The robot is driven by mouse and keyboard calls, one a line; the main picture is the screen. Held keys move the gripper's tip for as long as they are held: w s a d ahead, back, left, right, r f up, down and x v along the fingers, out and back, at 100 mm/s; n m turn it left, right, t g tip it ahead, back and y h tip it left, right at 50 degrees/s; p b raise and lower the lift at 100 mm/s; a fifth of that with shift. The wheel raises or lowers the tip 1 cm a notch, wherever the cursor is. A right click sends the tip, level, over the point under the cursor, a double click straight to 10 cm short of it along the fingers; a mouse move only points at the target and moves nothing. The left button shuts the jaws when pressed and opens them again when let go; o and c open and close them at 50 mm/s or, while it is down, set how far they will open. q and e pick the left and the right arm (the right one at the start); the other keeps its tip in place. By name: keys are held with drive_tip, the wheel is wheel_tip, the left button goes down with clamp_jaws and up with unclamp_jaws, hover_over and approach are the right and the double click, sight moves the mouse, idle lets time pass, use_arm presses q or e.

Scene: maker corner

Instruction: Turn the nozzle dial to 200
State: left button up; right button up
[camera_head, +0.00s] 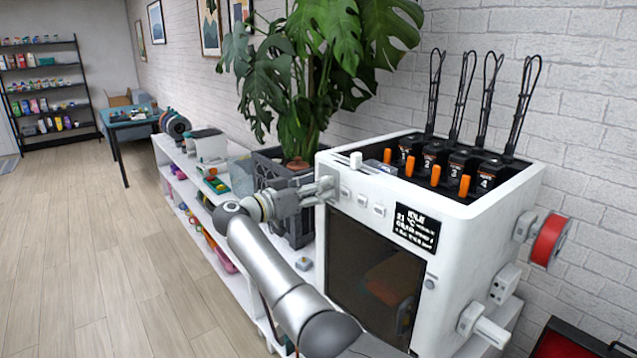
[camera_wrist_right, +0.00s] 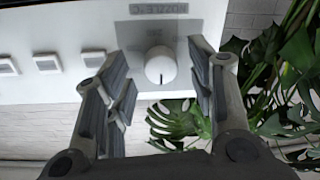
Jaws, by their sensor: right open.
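The nozzle dial (camera_wrist_right: 160,66) is a round white knob on a grey plate with an upside-down nozzle label in the right wrist view. My right gripper (camera_wrist_right: 160,62) is open, with one finger on each side of the dial and a gap visible on both sides. In the head view the right gripper (camera_head: 328,189) is at the upper left of the white printer's front (camera_head: 440,207), and the dial is hidden there. The dial's setting is too small to read. The printer's black screen (camera_head: 416,229) shows IDLE and 21 °C. My left gripper is not in view.
Three square buttons (camera_head: 362,201) sit right of my right gripper on the printer front. A large potted plant (camera_head: 300,85) stands close behind the gripper. A low white shelf (camera_head: 190,190) runs to the left. A red spool (camera_head: 549,240) hangs on the printer's right side.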

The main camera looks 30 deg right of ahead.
drive_tip(key=shift+w+d, duration=0.1)
drive_tip(key=shift+d, duration=0.35)
drive_tip(key=shift+c, duration=0.2)
drive_tip(key=c, duration=1)
drive_tip(key=shift+w+f+m+g+h+b, duration=0.15)
drive_tip(key=shift+m+b, duration=1.95)
drive_tip(key=shift+m, duration=1.45)
drive_tip(key=shift+s+m+g+h+b, duration=0.15)
drive_tip(key=shift+m+b, duration=1.9)
drive_tip(key=shift+m, duration=1.5)
drive_tip(key=shift+w, duration=0.1)
